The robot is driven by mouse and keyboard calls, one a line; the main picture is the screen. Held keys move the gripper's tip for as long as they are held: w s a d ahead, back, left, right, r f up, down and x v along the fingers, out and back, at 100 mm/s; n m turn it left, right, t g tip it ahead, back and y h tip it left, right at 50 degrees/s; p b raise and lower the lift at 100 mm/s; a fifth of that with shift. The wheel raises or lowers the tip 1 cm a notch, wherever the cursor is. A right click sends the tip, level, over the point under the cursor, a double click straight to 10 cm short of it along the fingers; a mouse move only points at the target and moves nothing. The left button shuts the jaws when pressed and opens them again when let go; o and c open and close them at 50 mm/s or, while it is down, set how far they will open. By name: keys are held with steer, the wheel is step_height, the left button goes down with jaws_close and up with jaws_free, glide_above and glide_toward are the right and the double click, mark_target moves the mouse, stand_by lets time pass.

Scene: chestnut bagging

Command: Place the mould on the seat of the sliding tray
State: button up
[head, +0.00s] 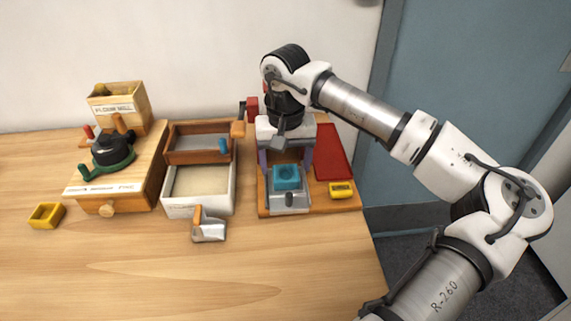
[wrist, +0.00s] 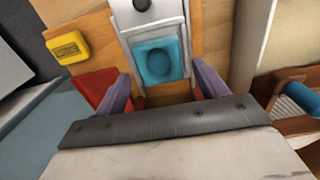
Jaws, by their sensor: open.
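The mould is a blue square block (head: 286,177) with a round hollow in its top. It lies flat on the grey sliding tray (head: 289,209) of the press, between and in front of the purple posts. The wrist view shows the mould (wrist: 160,61) on the pale tray (wrist: 126,18), roughly square to it, with a pale margin beside it. My gripper (head: 279,143) is open above and behind the mould, near the press head, and apart from the mould. Its fingers cannot be made out clearly in the wrist view.
The white press head (head: 297,130) stands close to my gripper. A yellow block (head: 342,190) and red mat (head: 332,152) lie at its right. The front table is clear.

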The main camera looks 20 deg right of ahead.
mark_target(285, 170)
step_height(285, 170, up, 11)
steer(key=shift+b, duration=0.45)
